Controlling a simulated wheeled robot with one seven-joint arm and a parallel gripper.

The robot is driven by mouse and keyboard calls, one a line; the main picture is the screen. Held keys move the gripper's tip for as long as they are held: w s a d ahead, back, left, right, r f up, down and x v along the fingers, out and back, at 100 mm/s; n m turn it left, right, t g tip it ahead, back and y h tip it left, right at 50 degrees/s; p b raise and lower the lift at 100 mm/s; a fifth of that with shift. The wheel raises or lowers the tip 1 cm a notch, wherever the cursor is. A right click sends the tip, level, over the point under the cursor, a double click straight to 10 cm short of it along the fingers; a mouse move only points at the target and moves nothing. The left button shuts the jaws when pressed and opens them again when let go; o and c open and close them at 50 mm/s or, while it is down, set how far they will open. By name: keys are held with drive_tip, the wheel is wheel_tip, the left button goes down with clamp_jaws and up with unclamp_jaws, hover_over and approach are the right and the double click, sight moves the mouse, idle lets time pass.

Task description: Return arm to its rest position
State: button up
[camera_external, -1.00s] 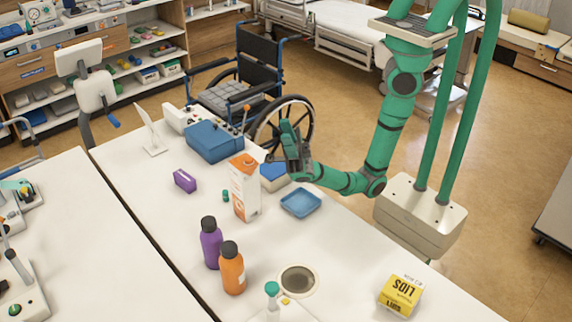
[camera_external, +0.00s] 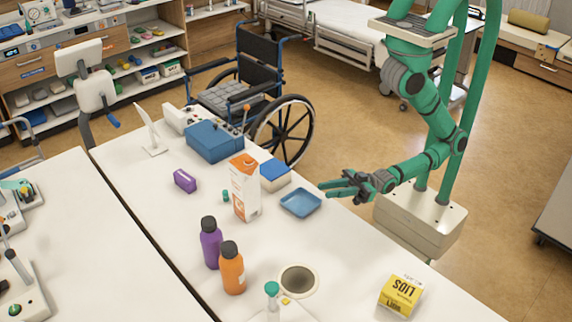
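My gripper (camera_external: 345,186) is at the end of my green arm, over the right edge of the white table (camera_external: 215,285). It points left, just right of the blue tray (camera_external: 301,203), and appears raised above the table. Its fingers look spread apart, with nothing seen between them. My arm is bent at the elbow, with the forearm running right and up toward my column.
The table holds a white and orange carton (camera_external: 245,188), a blue and white box (camera_external: 274,175), purple (camera_external: 211,245) and orange (camera_external: 232,270) bottles, and a yellow box (camera_external: 400,295). A wheelchair (camera_external: 250,90) stands behind it.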

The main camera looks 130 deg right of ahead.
drive_tip(key=s+f+g, duration=0.1)
drive_tip(key=s+f, duration=0.1)
drive_tip(key=s+f+g+y, duration=0.1)
drive_tip(key=s+f, duration=0.1)
drive_tip(key=s, duration=0.1)
drive_tip(key=s+f, duration=0.2)
drive_tip(key=s, duration=0.1)
drive_tip(key=shift+a+g+y, duration=0.1)
drive_tip(key=shift+g+y, duration=0.3)
drive_tip(key=s+d+f+n+g+y, duration=0.1)
drive_tip(key=s+d+f+g, duration=0.1)
drive_tip(key=s, duration=0.7)
wheel_tip(320, 180, down, 2)
drive_tip(key=shift+s+d+f+g+y, duration=0.15)
drive_tip(key=shift+g+y, duration=0.15)
drive_tip(key=shift+g, duration=0.3)
